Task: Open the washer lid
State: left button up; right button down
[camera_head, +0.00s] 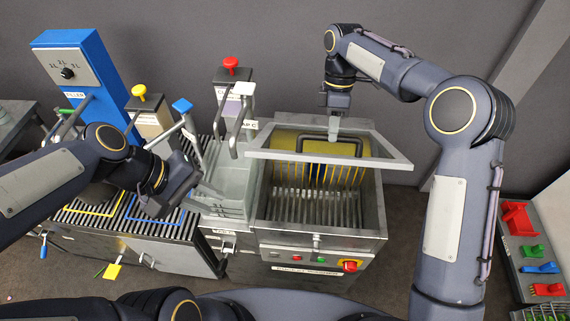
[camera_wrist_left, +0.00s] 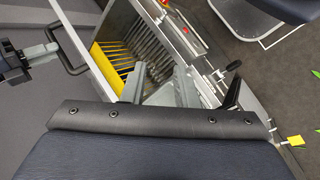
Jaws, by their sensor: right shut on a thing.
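The washer (camera_head: 372,205) is a grey metal box with metal tines inside and a front panel with buttons. Its lid (camera_head: 390,162) is a grey frame with a window, tilted up, its front edge raised above the box. The dark bar handle (camera_head: 303,143) is on the lid. My right gripper (camera_head: 335,136) is shut on the handle from above; the handle also shows in the left wrist view (camera_wrist_left: 63,50). My left gripper (camera_head: 183,196) is away to the left, over the slatted counter. Its two grey fingers (camera_wrist_left: 172,88) look apart and empty in the left wrist view.
A sink basin (camera_head: 228,180) adjoins the washer's left side. Stands with red, white, yellow and blue knobs and a blue filler (camera_head: 90,60) stand further left. A side table with coloured parts (camera_head: 520,222) is at the right. Dark floor lies in front.

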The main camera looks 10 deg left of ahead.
pick_arm(q)
jog(key=w+f+n+h, duration=0.1)
jog(key=w+d+f+n+g+h, duration=0.1)
jog(key=w+n, duration=0.1)
jog(key=w+f+n+h, duration=0.1)
jog(key=w+f+n, duration=0.1)
jog(key=shift+d+g, duration=0.2)
jog(key=shift+g, duration=0.2)
grip_shut()
jog(key=w+d+f+n+t+h, duration=0.2)
jog(key=w+f+n+t+h, duration=0.1)
jog(key=w+f+n+h, duration=0.9)
jog(key=d+r+n+y, duration=0.1)
jog(key=d+r+n, duration=0.1)
jog(key=d+r, duration=0.3)
jog(key=d, duration=0.4)
jog(key=shift+s+d, duration=0.2)
jog(key=shift+s, duration=0.1)
